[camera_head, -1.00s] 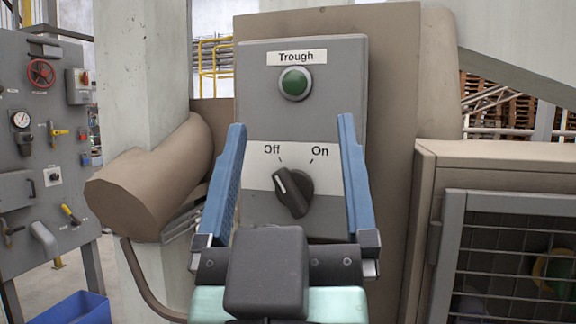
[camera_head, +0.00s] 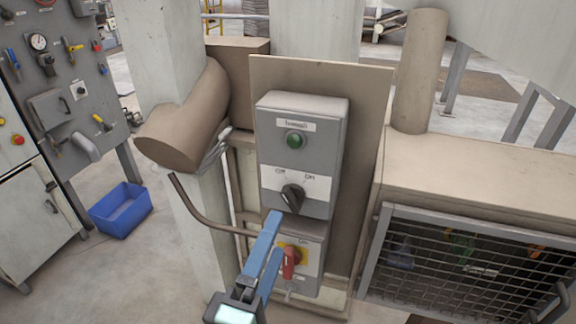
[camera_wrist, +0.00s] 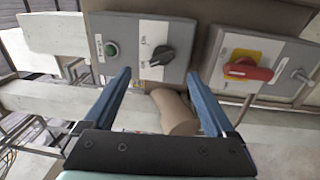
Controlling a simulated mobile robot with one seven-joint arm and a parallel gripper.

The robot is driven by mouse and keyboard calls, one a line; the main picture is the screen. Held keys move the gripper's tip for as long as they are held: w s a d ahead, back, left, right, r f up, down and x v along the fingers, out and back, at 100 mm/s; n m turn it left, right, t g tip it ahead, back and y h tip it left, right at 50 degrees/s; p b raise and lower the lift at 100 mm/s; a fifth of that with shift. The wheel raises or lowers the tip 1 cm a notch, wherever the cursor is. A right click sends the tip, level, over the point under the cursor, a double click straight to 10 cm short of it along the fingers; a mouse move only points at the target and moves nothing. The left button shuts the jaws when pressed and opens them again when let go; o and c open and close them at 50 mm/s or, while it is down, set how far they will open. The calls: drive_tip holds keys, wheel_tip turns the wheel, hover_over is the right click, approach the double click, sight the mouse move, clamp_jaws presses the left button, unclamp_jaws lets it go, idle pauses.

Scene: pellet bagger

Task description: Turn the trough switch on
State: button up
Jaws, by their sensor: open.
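The trough switch is a black rotary knob (camera_head: 292,197) on a grey box (camera_head: 335,150), below a green light (camera_head: 295,140). Its pointer leans up and left toward Off, with On at the right. In the wrist view, turned sideways, the knob (camera_wrist: 160,57) shows just beyond and between the fingertips. My gripper (camera_head: 276,232) is open and empty, its blue fingers apart. In the head view its tips are below and left of the knob, near a red handle on yellow. No contact with the knob can be seen.
The red handle (camera_head: 290,262) on a lower grey box sits right under the trough box, close to my fingers. A meshed cabinet (camera_head: 470,190) stands right. A pillar and brown pipe (camera_head: 185,130) stand left. A blue bin (camera_head: 121,209) is on the floor.

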sight(292, 204)
drive_tip(key=s+a+n+g+p, duration=0.1)
drive_tip(key=s+a+n+p, duration=0.1)
drive_tip(key=s+n+p, duration=0.4)
drive_tip(key=p+x, duration=0.1)
drive_tip(key=x, duration=0.3)
drive_tip(key=p+x, duration=0.2)
drive_tip(key=x, duration=0.3)
drive_tip(key=p+x, duration=0.1)
drive_tip(key=x, duration=0.3)
drive_tip(key=shift+w+d+r+p, duration=0.1)
drive_tip(key=shift+w+r+p, duration=0.1)
drive_tip(key=shift+r+p, duration=0.1)
drive_tip(key=c, duration=1.4)
drive_tip(key=shift+f, duration=0.1)
